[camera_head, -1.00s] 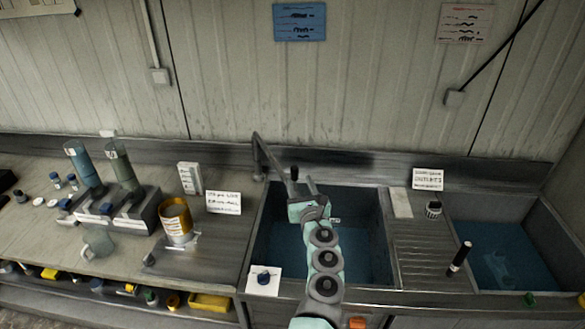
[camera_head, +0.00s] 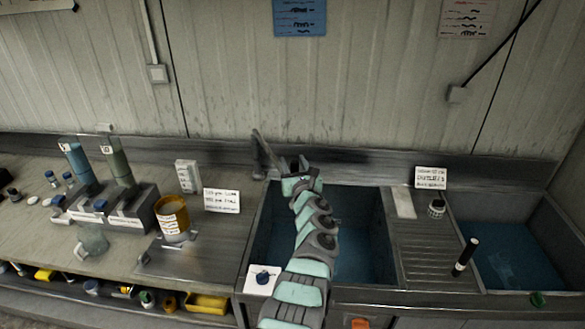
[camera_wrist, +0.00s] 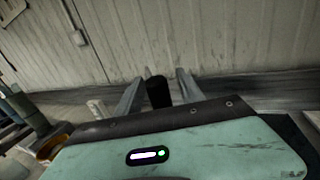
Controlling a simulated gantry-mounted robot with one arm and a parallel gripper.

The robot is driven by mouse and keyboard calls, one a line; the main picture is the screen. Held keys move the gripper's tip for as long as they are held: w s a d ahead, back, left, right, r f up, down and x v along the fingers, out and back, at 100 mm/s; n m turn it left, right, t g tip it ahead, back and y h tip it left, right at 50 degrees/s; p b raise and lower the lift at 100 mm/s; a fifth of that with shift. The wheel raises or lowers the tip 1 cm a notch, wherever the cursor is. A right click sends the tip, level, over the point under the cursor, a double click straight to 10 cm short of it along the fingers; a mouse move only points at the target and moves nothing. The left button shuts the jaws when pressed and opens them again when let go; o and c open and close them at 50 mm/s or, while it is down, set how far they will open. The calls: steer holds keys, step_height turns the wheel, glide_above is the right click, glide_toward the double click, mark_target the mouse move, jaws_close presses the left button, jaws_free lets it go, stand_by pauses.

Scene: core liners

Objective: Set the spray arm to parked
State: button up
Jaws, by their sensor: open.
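The spray arm (camera_head: 262,155) is a grey tube at the back of the left sink (camera_head: 372,235). It slopes forward and right from its upper end near the wall, and its near end is hidden behind my arm in the head view. In the wrist view, a dark upright cylinder (camera_wrist: 158,93), which looks like the spray arm's black handle, stands between the two fingers of my gripper (camera_wrist: 158,82). The fingers are apart, with gaps on both sides of it.
A gold tin (camera_head: 172,218) and a white label card (camera_head: 221,200) stand left of the sink. A ribbed drainboard (camera_head: 425,252) and a second sink (camera_head: 515,255) lie to the right.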

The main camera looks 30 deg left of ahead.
steer(key=shift+w+a+r+b, duration=0.1)
steer(key=shift+w+a+b, duration=0.2)
steer(key=shift+b, duration=0.1)
steer(key=shift+c, duration=0.4)
jaws_close()
stand_by(1.0)
